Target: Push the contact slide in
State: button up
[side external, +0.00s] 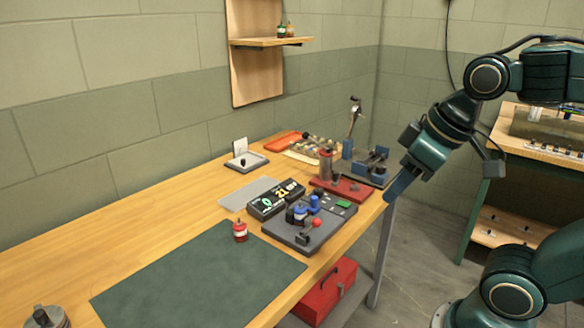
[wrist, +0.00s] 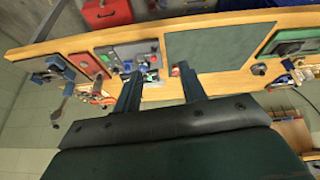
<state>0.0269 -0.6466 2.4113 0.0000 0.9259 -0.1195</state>
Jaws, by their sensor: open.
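A grey control unit (side external: 325,229) lies on the wooden bench, carrying blue cylinders (side external: 300,213), a small lever with a red ball knob (side external: 316,223) and a green patch. The same unit shows in the wrist view (wrist: 122,50). I cannot make out for certain which part is the contact slide. My gripper (side external: 392,194) is at the bench's right edge in the side view, to the right of the unit and apart from it. In the wrist view my gripper (wrist: 161,74) has its two fingers spread, with nothing held between them.
A black display box (side external: 276,200) stands beside the unit. A red-based fixture (side external: 342,187) and a blue vise-like tool (side external: 370,165) stand near the bench's right end. A small red-capped jar (side external: 240,231) stands by the dark green mat (side external: 195,278), which is otherwise bare.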

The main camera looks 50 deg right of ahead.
jog(key=w+d+r+n+g, duration=0.1)
jog(key=w+d+r+n, duration=0.15)
jog(key=w, duration=0.55)
jog(key=n+g, duration=0.4)
jog(key=n, duration=0.5)
send_over(315, 197)
notch_tip(315, 197, down, 10)
jog(key=shift+a+f, duration=0.1)
notch_tip(315, 197, down, 14)
jog(key=shift+r, duration=0.1)
jog(key=shift+c, duration=0.4)
grip_shut()
